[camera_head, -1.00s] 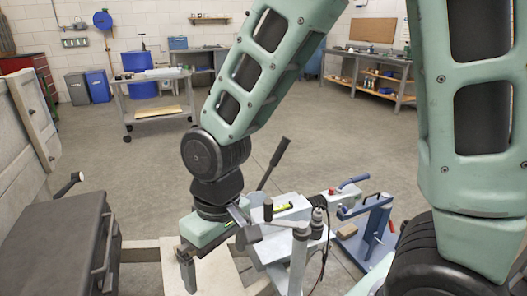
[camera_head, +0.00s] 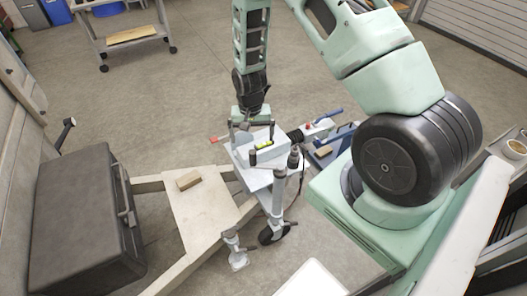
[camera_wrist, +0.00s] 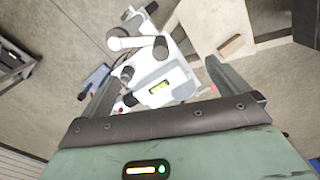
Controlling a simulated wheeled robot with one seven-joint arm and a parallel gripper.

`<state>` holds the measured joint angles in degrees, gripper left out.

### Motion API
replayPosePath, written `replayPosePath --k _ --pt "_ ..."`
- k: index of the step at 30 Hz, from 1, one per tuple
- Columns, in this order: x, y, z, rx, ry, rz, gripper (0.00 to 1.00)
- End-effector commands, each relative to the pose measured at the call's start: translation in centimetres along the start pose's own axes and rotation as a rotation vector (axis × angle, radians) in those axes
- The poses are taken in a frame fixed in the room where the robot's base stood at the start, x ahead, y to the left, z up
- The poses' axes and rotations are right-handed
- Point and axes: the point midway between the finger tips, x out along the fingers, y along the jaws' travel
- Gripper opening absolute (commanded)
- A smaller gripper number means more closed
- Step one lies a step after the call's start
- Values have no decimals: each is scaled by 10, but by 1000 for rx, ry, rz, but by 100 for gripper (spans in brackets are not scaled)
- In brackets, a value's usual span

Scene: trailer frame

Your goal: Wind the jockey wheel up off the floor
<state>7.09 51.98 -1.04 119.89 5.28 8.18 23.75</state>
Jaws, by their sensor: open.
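The jockey wheel's grey tube (camera_head: 279,192) stands upright at the trailer's nose. Its dark wheel (camera_head: 274,234) is low at the floor; whether it touches is hard to tell. A crank arm runs left from the tube's top to an upright black grip (camera_head: 253,158); the grip also shows in the wrist view (camera_wrist: 160,47). My gripper (camera_head: 257,127) is over the far side of the white coupling housing, beyond the crank. In the wrist view its fingers (camera_wrist: 165,88) are wide apart and empty, with the crank grip beyond them, apart from both.
A spirit level (camera_head: 265,144) lies on the housing. A black-knobbed lever (camera_head: 293,158) stands right of the tube. A wooden block (camera_head: 188,180) lies on the frame plate. A grey stand (camera_head: 236,250) is left of the wheel. A black case (camera_head: 80,220) fills the left.

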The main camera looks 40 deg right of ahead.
Motion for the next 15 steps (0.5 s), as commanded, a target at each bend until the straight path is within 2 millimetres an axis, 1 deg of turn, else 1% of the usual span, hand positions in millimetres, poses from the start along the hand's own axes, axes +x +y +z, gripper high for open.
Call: replayPosePath --k 1,15 --pt "8 0 0 -1 -1 0 100" --pt "61 -1 0 -3 0 -1 100"
